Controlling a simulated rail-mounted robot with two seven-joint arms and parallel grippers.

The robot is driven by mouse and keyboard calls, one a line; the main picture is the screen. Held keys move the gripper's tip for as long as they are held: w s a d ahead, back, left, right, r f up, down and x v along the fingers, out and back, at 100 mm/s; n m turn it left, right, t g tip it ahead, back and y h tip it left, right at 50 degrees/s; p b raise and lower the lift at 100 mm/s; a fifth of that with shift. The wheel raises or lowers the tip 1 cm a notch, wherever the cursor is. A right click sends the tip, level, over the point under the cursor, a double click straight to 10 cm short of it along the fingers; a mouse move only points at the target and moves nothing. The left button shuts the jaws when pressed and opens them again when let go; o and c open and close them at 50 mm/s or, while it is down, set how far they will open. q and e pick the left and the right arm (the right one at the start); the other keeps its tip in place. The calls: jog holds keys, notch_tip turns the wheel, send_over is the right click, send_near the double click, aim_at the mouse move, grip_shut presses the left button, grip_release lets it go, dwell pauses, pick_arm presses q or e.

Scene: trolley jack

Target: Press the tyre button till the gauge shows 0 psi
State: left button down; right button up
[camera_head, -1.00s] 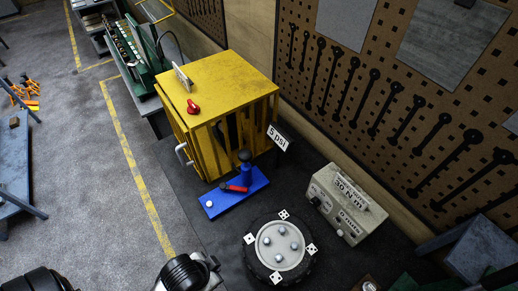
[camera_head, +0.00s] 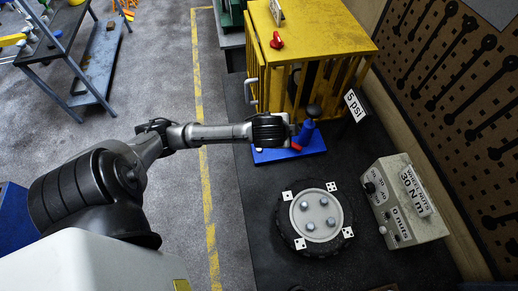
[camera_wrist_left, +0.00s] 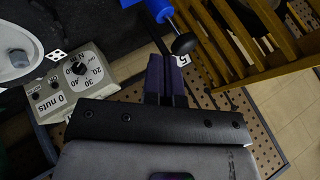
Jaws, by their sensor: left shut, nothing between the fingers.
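The gauge is a tilted white sign (camera_head: 354,105) reading 5 psi, by the yellow cage. A blue base (camera_head: 312,146) in front of the cage carries a blue post with a black ball knob (camera_head: 314,111) and a red lever (camera_head: 297,147). A small white button (camera_head: 259,150) shows at the base's left end, just beside my arm. My left gripper (camera_head: 270,130) is over the base's left part; its fingertips are hidden in the head view. In the left wrist view its fingers (camera_wrist_left: 165,75) are shut and empty, near the black knob (camera_wrist_left: 184,43). My right gripper is not in view.
The yellow cage (camera_head: 310,30) with a red knob on top (camera_head: 277,41) stands behind the base. A tyre (camera_head: 315,217) lies in front, and a grey box (camera_head: 405,195) with dials and a 0 nuts label stands to its right. The dark mat (camera_head: 235,215) left of the tyre is clear.

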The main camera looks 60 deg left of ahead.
pick_arm(q)
jog(key=w+a+f+m+g+b, duration=0.1)
jog(key=w+a+f+m+g, duration=0.15)
jog(key=a, duration=0.55)
jog(key=s+a+f+m+g+h, duration=0.3)
jog(key=s+f+m+g, duration=0.2)
jog(key=f+m, duration=0.3)
jog(key=m, duration=0.4)
jog(key=shift+s+a+h, duration=0.2)
jog(key=shift+a+h, duration=0.1)
jog(key=shift+h, duration=0.1)
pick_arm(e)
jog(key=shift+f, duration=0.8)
